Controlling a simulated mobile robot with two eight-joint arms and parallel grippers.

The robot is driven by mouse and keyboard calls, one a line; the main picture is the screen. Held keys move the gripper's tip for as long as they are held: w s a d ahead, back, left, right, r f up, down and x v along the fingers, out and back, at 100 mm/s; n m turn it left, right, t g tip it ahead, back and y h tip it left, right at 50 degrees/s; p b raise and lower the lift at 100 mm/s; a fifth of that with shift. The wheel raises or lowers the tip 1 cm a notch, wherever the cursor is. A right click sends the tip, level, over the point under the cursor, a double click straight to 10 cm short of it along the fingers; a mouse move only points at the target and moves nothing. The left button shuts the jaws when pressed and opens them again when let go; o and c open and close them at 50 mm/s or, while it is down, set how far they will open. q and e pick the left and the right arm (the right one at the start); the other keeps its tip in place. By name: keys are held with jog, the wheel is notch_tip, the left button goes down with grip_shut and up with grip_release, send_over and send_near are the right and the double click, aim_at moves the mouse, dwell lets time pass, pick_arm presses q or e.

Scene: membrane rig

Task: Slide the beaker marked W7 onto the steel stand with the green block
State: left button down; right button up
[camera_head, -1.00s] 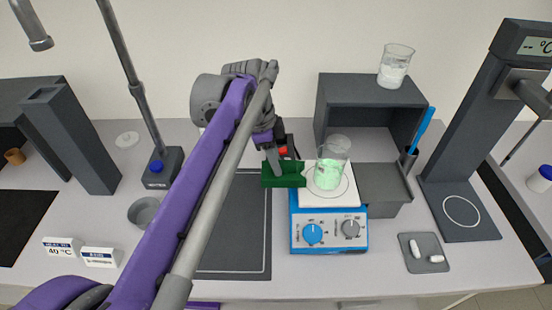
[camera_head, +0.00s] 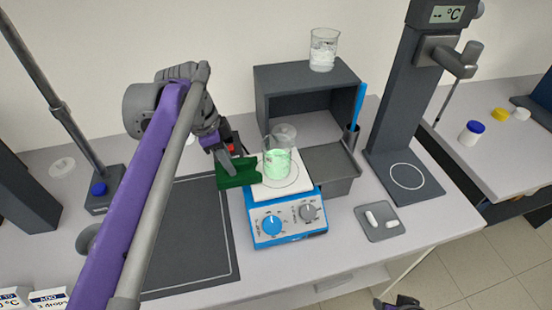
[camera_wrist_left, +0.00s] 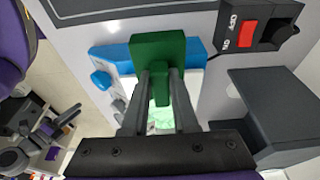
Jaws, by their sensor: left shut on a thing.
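A clear beaker with pale green liquid (camera_head: 278,163) stands upright on the white plate of a blue hotplate (camera_head: 289,221). No W7 mark is legible. My left gripper (camera_head: 229,159) is shut on the green block (camera_head: 236,179), at the plate's left edge beside the beaker; I cannot tell whether they touch. The left wrist view shows the block (camera_wrist_left: 160,48) between the fingers, and green liquid partly hidden behind them. A grey flat-topped stand (camera_head: 329,162) adjoins the plate on the right. A dark and purple part at the bottom edge looks like my right gripper (camera_head: 400,303).
A second beaker with white contents (camera_head: 323,52) stands on the dark shelf box (camera_head: 262,88) behind. A blue-handled tool in a holder (camera_head: 352,132), a tall column with display (camera_head: 402,100) and a tray with white pieces (camera_head: 370,229) stand right. A dark mat (camera_head: 190,245) lies left.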

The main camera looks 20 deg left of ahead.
aim_at(246, 160)
pick_arm(q)
jog(key=shift+w+d+p, duration=0.2)
jog(key=shift+w+d, duration=0.3)
jog(key=shift+d, duration=0.3)
jog(key=shift+w+d+p, duration=0.15)
jog(key=shift+w+d, duration=0.35)
jog(key=shift+d, duration=0.3)
jog(key=shift+d, duration=0.15)
jog(key=shift+w+d+p, duration=0.2)
jog(key=shift+w+d, duration=0.45)
jog(key=shift+d, duration=0.35)
jog(key=shift+w+d+p, duration=0.2)
jog(key=shift+w+d, duration=0.45)
jog(key=shift+d, duration=0.35)
jog(key=shift+w+d+p, duration=0.15)
jog(key=shift+w+d, duration=0.3)
jog(key=shift+d, duration=0.25)
jog(key=shift+w+d+p, duration=0.1)
jog(key=shift+w+d, duration=0.3)
jog(key=shift+d, duration=0.35)
jog(key=shift+w+d+p, duration=0.15)
jog(key=shift+w+d, duration=0.3)
jog(key=shift+d, duration=0.25)
jog(key=shift+w+d, duration=0.1)
jog(key=shift+d, duration=0.05)
